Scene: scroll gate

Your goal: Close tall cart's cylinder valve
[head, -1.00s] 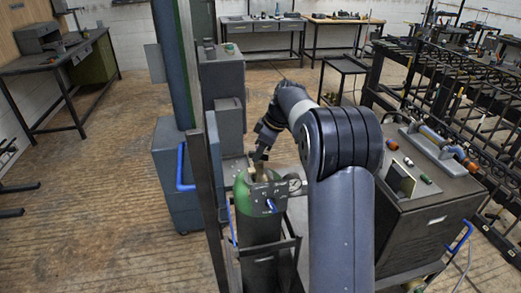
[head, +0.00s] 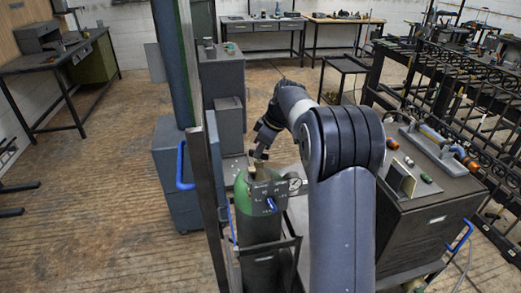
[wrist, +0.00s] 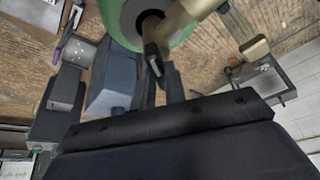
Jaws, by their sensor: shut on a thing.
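The green-topped gas cylinder (head: 243,203) stands upright in a dark cart frame (head: 294,250), just left of my arm in the head view. A pressure gauge (head: 295,184) and a dark regulator block with a blue part (head: 271,204) sit at its top right. My gripper (head: 258,162) reaches down to the valve at the cylinder's top and is shut on it. The wrist view shows the green shoulder (wrist: 122,18) and the brass valve (wrist: 185,20). The exact finger contact is mostly hidden.
A tall upright post (head: 205,150) stands close left of the cylinder. A grey cabinet (head: 425,215) with tools on top stands right of my arm. Black racks (head: 455,90) are behind it. The wooden floor at left (head: 100,200) is clear.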

